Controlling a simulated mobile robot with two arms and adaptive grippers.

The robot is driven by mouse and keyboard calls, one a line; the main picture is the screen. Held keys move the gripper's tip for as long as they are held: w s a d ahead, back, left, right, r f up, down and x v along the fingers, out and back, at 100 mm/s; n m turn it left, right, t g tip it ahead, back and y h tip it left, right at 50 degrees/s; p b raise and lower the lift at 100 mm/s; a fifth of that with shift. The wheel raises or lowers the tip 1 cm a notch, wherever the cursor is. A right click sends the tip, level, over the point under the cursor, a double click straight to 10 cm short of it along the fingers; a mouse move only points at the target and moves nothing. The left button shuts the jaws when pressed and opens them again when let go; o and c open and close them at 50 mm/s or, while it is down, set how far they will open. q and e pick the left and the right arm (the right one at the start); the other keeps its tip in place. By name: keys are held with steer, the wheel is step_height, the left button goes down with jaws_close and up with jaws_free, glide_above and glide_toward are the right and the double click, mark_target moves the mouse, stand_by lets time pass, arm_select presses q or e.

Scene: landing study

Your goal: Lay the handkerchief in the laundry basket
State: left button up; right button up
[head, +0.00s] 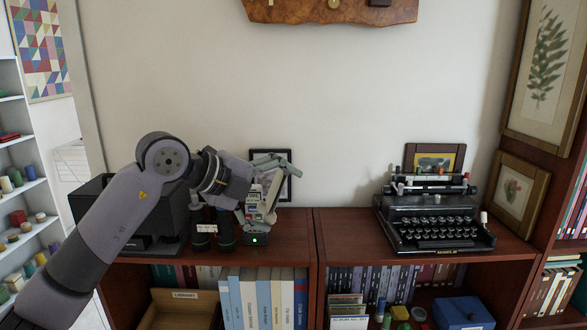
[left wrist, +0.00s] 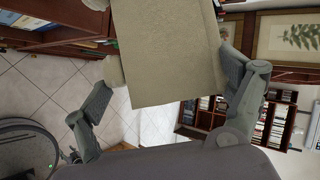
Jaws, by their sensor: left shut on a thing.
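My left gripper (head: 273,197) reaches in from the left, above the left part of the bookcase top. In the left wrist view, a flat beige piece with a cloth-like surface, which looks like the handkerchief (left wrist: 168,55), lies between the two fingers of this gripper (left wrist: 168,62). No laundry basket is seen in either view. My right gripper is not in view.
Close to the gripper stand dark binoculars (head: 213,229), a black box-like machine (head: 150,210) and a small picture frame (head: 285,190). A typewriter (head: 435,222) stands at right. The bookcase top (head: 345,238) is bare between them. Floor tiles (left wrist: 50,82) show open floor.

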arm_select(q)
steer(key=s+a+f, duration=0.7)
steer(key=s+f, duration=0.3)
steer(key=f, duration=0.1)
steer(key=s+a+f, duration=0.8)
steer(key=s+f, duration=0.3)
steer(key=shift+f, duration=0.15)
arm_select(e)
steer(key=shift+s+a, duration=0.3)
arm_select(q)
steer(key=shift+d, duration=0.1)
